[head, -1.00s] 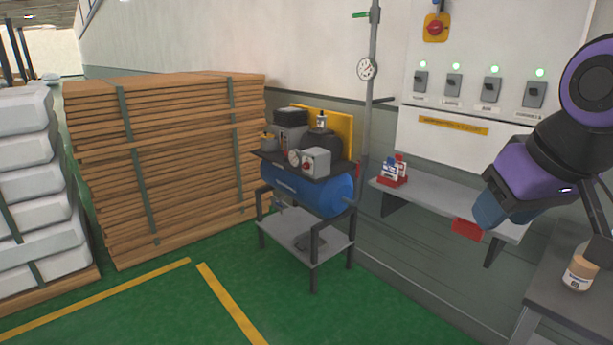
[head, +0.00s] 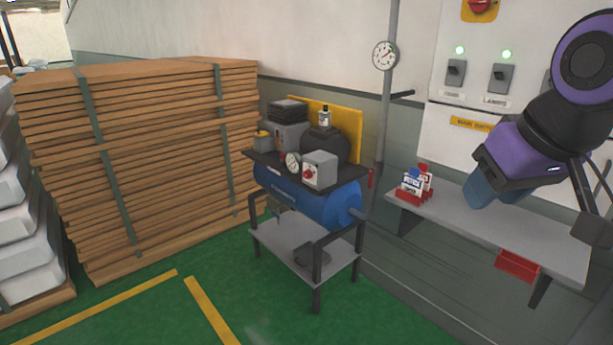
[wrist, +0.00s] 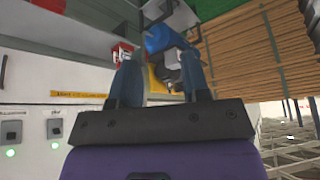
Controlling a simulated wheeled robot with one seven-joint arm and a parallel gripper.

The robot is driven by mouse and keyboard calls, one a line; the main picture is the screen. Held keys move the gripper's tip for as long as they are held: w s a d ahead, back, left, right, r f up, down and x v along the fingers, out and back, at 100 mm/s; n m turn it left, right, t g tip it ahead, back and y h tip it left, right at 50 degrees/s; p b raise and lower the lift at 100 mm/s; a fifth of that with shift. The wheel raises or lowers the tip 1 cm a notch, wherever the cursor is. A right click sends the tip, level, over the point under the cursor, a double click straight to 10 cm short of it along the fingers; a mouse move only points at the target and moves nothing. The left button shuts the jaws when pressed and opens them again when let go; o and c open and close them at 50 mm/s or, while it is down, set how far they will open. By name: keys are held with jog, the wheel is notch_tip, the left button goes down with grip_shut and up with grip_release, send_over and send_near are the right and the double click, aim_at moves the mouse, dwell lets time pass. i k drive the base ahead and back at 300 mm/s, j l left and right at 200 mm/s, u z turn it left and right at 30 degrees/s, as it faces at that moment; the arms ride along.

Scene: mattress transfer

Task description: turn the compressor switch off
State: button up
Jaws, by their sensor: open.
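The compressor (head: 325,205) has a blue tank and stands on a grey wheelless-looking stand. On its top is a grey box (head: 320,168) with a red rotary knob (head: 309,174); the knob's exact setting is too small to tell. The blue tank also shows in the wrist view (wrist: 160,38), beyond and between the fingertips. My gripper (head: 497,197) has blue fingers and is open and empty. It is in the air at the right, in front of the wall panel and well apart from the compressor. Both fingers show in the wrist view (wrist: 160,65).
A wall panel holds grey switches (head: 455,73) with green lights above; my arm hides part of it. A grey shelf (head: 460,220) carries a red holder with tags (head: 415,186). A pole with a gauge (head: 385,55) stands right of the compressor. Strapped planks (head: 150,160) stand left. Green floor is clear in front.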

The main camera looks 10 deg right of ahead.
aim_at(308, 174)
jog(key=i+j+z, duration=0.2)
jog(key=i, duration=0.35)
jog(key=i+j+z, duration=0.15)
jog(key=i, duration=0.35)
jog(key=i+j+z, duration=0.2)
jog(key=i+j, duration=0.15)
jog(key=i, duration=0.15)
jog(key=i+j+z, duration=0.15)
jog(key=i+j, duration=0.2)
jog(key=i, duration=0.15)
